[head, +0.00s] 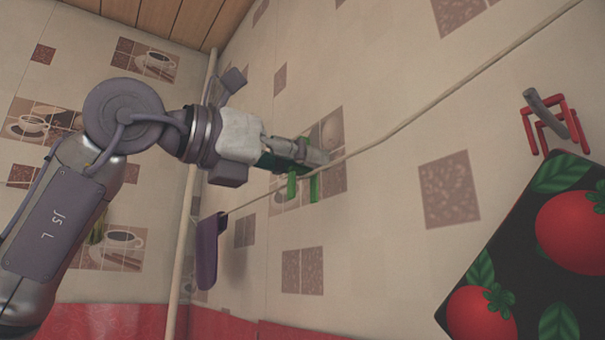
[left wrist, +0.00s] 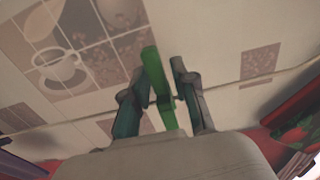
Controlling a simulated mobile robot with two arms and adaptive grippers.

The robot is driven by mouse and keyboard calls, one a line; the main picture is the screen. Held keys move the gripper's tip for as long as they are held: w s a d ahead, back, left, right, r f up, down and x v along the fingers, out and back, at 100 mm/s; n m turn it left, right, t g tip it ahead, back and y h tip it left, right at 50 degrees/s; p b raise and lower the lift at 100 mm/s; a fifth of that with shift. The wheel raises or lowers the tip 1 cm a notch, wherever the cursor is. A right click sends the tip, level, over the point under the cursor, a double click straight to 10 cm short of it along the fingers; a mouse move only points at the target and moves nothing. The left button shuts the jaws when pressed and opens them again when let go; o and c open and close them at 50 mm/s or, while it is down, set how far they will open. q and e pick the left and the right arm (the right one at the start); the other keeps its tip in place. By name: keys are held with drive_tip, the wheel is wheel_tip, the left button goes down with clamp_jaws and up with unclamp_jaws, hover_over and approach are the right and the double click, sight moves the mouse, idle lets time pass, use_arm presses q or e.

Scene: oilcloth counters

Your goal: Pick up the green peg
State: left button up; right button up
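The green peg (head: 291,186) sits at the clothesline in front of the tiled wall, with two green prongs showing below my left gripper (head: 312,158). In the left wrist view the green peg (left wrist: 155,80) stands tilted between the two fingers of my left gripper (left wrist: 160,80). A narrow gap shows between the peg and the right finger; the left finger is very close to it, and I cannot tell whether they touch. The fingers look parted around the peg. Part of the peg is hidden by the gripper in the head view. My right gripper is not in view.
The clothesline (head: 420,114) runs diagonally across the wall. A dark tomato-print cloth (head: 510,235) and a red peg (head: 530,128) are at the right. A pale vertical pole (head: 180,240) stands near the corner.

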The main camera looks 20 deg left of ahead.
use_arm(q)
clamp_jaws()
drive_tip(key=shift+r, duration=0.1)
drive_tip(key=shift+r, duration=0.5)
drive_tip(key=r, duration=0.3)
drive_tip(key=shift+s+d+r, duration=0.2)
drive_tip(key=shift+s+d, duration=0.05)
drive_tip(key=shift+s, duration=0.1)
drive_tip(key=s+d+r, duration=0.5)
drive_tip(key=s+r, duration=0.1)
drive_tip(key=s, duration=0.3)
drive_tip(key=shift+s+d+r, duration=0.15)
drive_tip(key=shift+d+r, duration=0.05)
drive_tip(key=shift+d, duration=0.05)
